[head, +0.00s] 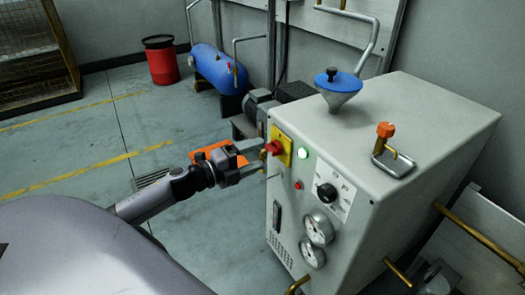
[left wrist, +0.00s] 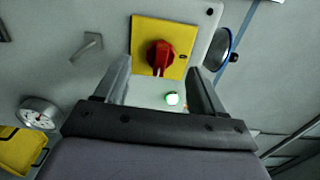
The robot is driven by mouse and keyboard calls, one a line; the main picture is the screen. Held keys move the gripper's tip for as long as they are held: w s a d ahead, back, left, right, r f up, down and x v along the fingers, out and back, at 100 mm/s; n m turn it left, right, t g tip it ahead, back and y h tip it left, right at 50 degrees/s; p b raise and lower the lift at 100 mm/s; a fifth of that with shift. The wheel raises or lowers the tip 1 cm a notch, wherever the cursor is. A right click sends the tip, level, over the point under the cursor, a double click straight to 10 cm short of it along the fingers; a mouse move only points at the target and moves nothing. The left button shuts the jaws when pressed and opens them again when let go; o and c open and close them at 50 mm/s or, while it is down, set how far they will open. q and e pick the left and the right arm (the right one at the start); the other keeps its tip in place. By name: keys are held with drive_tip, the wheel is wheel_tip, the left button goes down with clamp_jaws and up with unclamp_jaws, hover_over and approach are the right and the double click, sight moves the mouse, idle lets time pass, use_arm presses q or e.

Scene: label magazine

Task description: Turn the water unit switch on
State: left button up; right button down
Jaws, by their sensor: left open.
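The water unit (head: 350,165) is a pale grey cabinet at the right of the head view. Its switch is a red rotary knob (head: 273,147) on a yellow plate (head: 281,139) at the upper left of the front panel. My left gripper (head: 262,159) is at the panel, close to the knob. In the left wrist view the knob (left wrist: 160,54) stands between and beyond the two open fingertips (left wrist: 160,72). I cannot tell whether a finger touches it. A green lamp (head: 303,153) glows beside the plate; it also shows in the left wrist view (left wrist: 172,99). My right gripper is not in view.
The panel also has a black selector dial (head: 327,193), two gauges (head: 318,229) and a small red button (head: 298,185). A blue funnel (head: 339,85) and an orange-handled valve (head: 386,130) stand on top. The floor (head: 95,175) at left is largely clear.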

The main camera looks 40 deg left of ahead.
use_arm(q)
drive_tip(key=shift+v, duration=1.7)
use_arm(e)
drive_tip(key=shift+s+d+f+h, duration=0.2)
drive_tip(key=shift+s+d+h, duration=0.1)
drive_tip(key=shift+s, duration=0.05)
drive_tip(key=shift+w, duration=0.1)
